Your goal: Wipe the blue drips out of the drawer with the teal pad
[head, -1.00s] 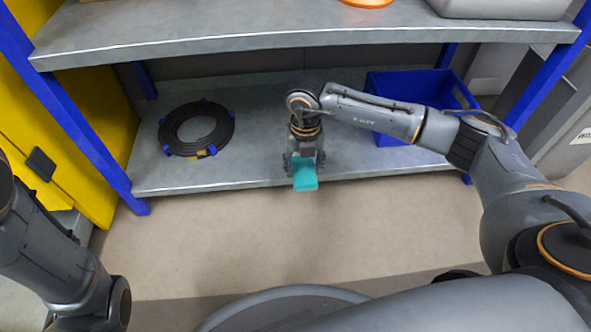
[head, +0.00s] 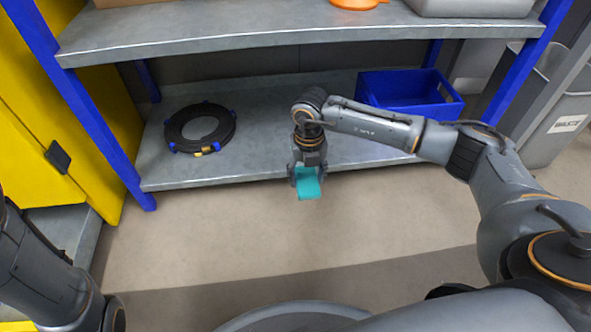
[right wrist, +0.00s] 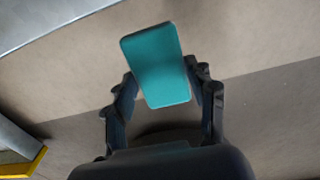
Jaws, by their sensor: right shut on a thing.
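The teal pad (head: 308,187) is a flat rectangular block held between the fingers of my right gripper (head: 306,176). In the head view it hangs just in front of the lower shelf's front edge, over the floor. In the right wrist view the pad (right wrist: 157,66) sits between the two fingers and sticks out beyond them, with only floor beneath it. My left arm shows at the lower left of the head view, but its gripper is outside the frame. No drawer and no blue drips are visible in these views.
The lower shelf (head: 250,112) holds a black cable coil (head: 170,131) at left and a blue crate (head: 400,110) at right. The upper shelf (head: 290,38) is above. A yellow cabinet (head: 40,120) stands left, a grey bin (head: 562,125) right. Floor in front is clear.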

